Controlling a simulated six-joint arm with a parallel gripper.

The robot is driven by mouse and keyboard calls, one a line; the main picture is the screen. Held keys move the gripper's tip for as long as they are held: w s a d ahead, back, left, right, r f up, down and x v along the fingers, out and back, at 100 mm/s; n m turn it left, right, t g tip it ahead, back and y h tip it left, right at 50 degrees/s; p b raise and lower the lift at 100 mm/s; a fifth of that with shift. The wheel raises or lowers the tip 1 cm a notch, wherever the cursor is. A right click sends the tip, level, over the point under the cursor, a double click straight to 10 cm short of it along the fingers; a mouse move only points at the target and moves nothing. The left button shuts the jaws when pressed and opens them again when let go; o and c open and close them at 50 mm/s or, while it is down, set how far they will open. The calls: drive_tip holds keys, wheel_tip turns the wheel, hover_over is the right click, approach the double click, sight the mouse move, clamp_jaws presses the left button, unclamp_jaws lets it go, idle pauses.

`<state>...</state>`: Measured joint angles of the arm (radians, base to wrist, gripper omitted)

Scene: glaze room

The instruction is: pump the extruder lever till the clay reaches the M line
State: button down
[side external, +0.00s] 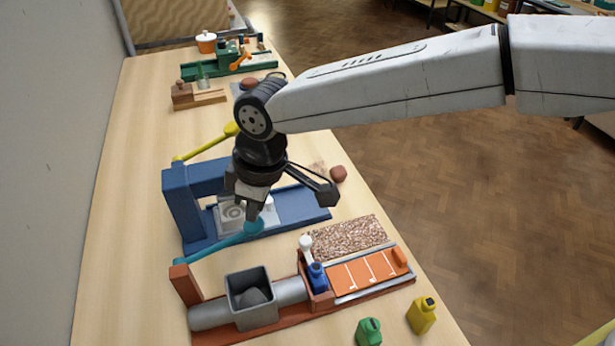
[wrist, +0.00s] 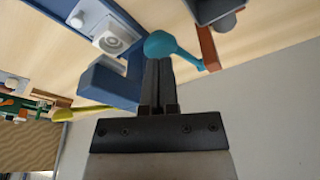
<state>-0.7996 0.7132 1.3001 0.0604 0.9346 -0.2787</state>
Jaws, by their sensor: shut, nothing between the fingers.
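The extruder at the front has a red base (side external: 235,335), a grey barrel (side external: 210,315) and a square hopper (side external: 248,280) with a grey lump inside. Its teal lever (side external: 215,246) runs from a red post (side external: 186,284) up to a round knob (side external: 254,227). My gripper (side external: 252,215) is shut and empty, its fingertips at the knob; I cannot tell whether they touch. In the wrist view the knob (wrist: 160,44) is just beyond the fingertips (wrist: 158,62). The orange board (side external: 365,272) carries white lines; their letters are too small to read, and I see no clear clay strand on it.
A blue press (side external: 180,205) with a yellow lever (side external: 205,147) stands behind the extruder. A speckled slab (side external: 348,236) lies beside the board. A green device (side external: 225,65) is farther back.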

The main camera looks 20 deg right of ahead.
sight(258, 223)
drive_tip(key=shift+s+d+x, duration=0.1)
drive_tip(key=shift+d+x, duration=0.05)
drive_tip(key=shift+x, duration=0.7)
drive_tip(key=shift+s+d+x, duration=0.1)
drive_tip(key=shift+d+x, duration=0.05)
drive_tip(key=shift+x, duration=0.65)
drive_tip(key=shift+s+d+x, duration=0.1)
drive_tip(key=shift+d+x, duration=0.05)
drive_tip(key=shift+x, duration=0.7)
drive_tip(key=shift+s+d+x, duration=0.1)
drive_tip(key=shift+d+x, duration=0.1)
drive_tip(key=shift+x, duration=0.9)
drive_tip(key=shift+s+d+x, duration=0.15)
drive_tip(key=shift+d+x, duration=0.05)
drive_tip(key=shift+x, duration=0.9)
drive_tip(key=shift+w+a+r+v, duration=0.15)
drive_tip(key=shift+a+v, duration=0.15)
drive_tip(key=shift+v, duration=1.4)
drive_tip(key=shift+w+a+v, duration=0.2)
drive_tip(key=shift+a+v, duration=0.1)
drive_tip(key=shift+v, duration=1.35)
drive_tip(key=shift+w+a+r+v, duration=0.15)
drive_tip(key=shift+a+v, duration=0.1)
drive_tip(key=shift+v, duration=1.45)
drive_tip(key=shift+w+f, duration=0.1)
drive_tip(key=shift+f, duration=0.25)
